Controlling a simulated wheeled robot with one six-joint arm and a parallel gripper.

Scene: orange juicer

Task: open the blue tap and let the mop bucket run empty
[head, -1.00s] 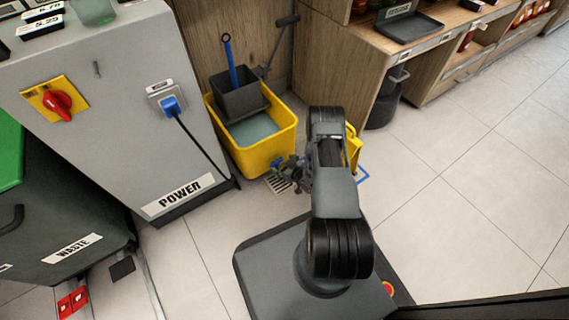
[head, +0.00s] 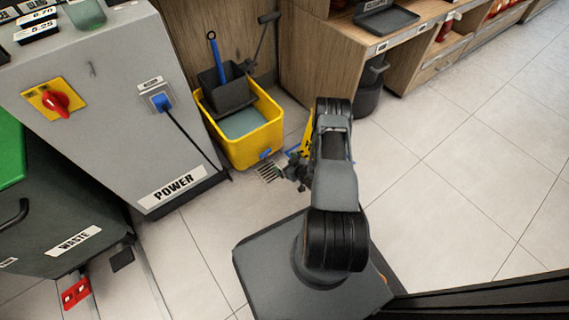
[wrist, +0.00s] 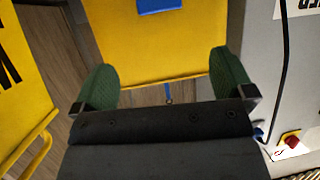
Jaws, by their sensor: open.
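The yellow mop bucket (head: 262,143) stands against the wooden panel, with grey-green water (head: 245,123) in it. The blue tap (head: 265,154) is low on its front face. In the wrist view the yellow bucket wall (wrist: 150,50) fills the middle, and the blue tap (wrist: 160,5) is cut off by the top edge. My gripper (head: 279,171) is just in front of the bucket, over the floor near the drain grate (head: 267,173). Its green-padded fingers (wrist: 162,78) are spread and empty, apart from the tap. Whether the tap is open cannot be told.
A grey power cabinet (head: 120,100) with a plugged cable stands left of the bucket. A yellow sign (head: 307,135) stands to the right, partly behind my arm. A dark wringer (head: 228,94) with a blue handle sits on the bucket. The tiled floor at right is clear.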

